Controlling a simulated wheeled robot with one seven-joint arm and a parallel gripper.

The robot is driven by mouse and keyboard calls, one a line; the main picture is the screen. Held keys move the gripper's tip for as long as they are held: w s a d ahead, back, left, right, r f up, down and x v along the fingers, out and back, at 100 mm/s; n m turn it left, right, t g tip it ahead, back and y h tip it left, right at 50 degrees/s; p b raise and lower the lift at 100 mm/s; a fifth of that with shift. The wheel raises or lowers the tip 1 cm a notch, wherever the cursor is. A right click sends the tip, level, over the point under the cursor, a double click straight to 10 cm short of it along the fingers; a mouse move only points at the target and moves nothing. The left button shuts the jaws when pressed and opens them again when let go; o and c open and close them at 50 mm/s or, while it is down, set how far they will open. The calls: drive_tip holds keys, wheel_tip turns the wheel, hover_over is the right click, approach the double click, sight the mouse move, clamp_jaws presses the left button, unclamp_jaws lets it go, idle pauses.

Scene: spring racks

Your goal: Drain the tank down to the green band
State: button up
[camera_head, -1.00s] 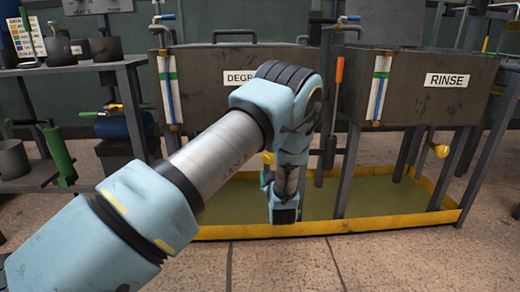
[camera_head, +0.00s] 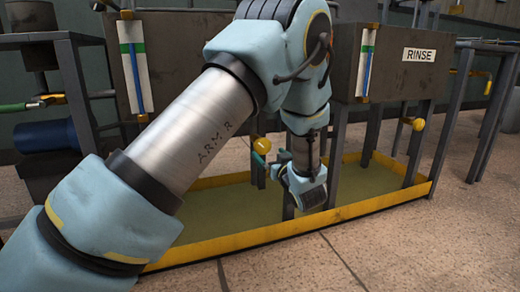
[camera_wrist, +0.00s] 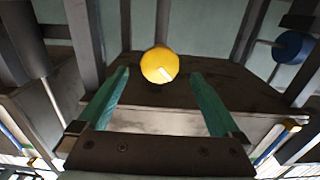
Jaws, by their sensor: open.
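The left tank (camera_head: 182,35) is largely hidden behind my arm. Its gauge (camera_head: 136,68) has a white board, a green band near the top and a blue column. The column reaches about the green band; its exact top is too small to read. A round yellow valve knob (camera_head: 262,144) is under this tank. My gripper (camera_head: 260,166) is open and empty, close below the knob in the head view. In the wrist view the yellow knob (camera_wrist: 158,64) with a white mark lies between and beyond the teal fingertips (camera_wrist: 160,76), apparently untouched.
The RINSE tank (camera_head: 395,75) stands to the right, with its own gauge (camera_head: 367,62) and yellow knob (camera_head: 418,124). A low yellow-rimmed tray (camera_head: 330,222) and tank legs surround my gripper's area. A rack (camera_head: 75,90) stands at left. The floor in front is clear.

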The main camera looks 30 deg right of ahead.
sight(260, 144)
drive_tip(key=w+b, duration=0.1)
drive_tip(key=w, duration=0.2)
drive_tip(key=w+b, duration=0.1)
drive_tip(key=w, duration=0.1)
drive_tip(key=w+d+b, duration=0.1)
drive_tip(key=w, duration=0.2)
drive_tip(key=shift+w+f, duration=0.1)
drive_tip(key=shift+w, duration=0.2)
drive_tip(key=shift+w+d, duration=0.1)
drive_tip(key=shift+w, duration=0.45)
drive_tip(key=c, duration=1.3)
